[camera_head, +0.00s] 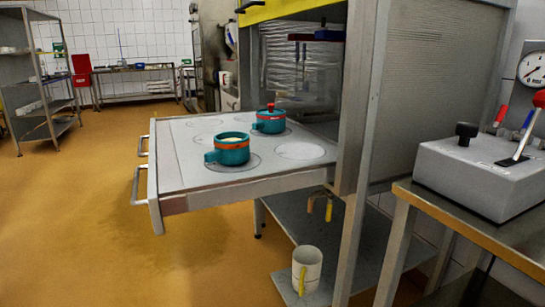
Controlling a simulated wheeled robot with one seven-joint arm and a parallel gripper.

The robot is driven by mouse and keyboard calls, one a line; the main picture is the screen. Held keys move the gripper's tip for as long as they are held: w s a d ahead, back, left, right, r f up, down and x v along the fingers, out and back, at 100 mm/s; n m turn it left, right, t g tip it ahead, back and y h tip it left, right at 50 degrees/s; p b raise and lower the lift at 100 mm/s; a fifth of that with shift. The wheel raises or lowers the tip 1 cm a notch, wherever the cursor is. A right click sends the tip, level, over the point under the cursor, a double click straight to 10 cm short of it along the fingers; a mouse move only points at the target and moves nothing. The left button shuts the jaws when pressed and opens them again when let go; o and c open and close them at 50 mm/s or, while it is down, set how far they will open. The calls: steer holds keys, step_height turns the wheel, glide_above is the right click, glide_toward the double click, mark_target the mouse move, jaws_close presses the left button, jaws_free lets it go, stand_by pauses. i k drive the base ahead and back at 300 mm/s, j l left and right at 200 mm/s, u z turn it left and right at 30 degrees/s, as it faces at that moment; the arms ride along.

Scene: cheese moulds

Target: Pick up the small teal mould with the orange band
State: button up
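Two teal moulds stand upright on the pale sliding table. The nearer teal mould (228,157) has an orange band near its rim, a stub on its left side and a pale top or filling. The farther teal mould (269,126) looks a little smaller, has an orange-red band and carries a red knob on top. It stands behind and to the right of the nearer one, with a narrow gap between them. Each stands on or by a round mark of the table (180,167). My gripper is not in view.
An empty round mark (300,151) lies right of the moulds. A metal frame post (361,110) and cabinet rise at the table's right. A white cup (308,268) stands on the lower shelf. A control box (470,170) with levers is at right. Floor at left is clear.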

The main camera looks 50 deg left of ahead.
mark_target(233, 152)
steer(key=u, duration=2.15)
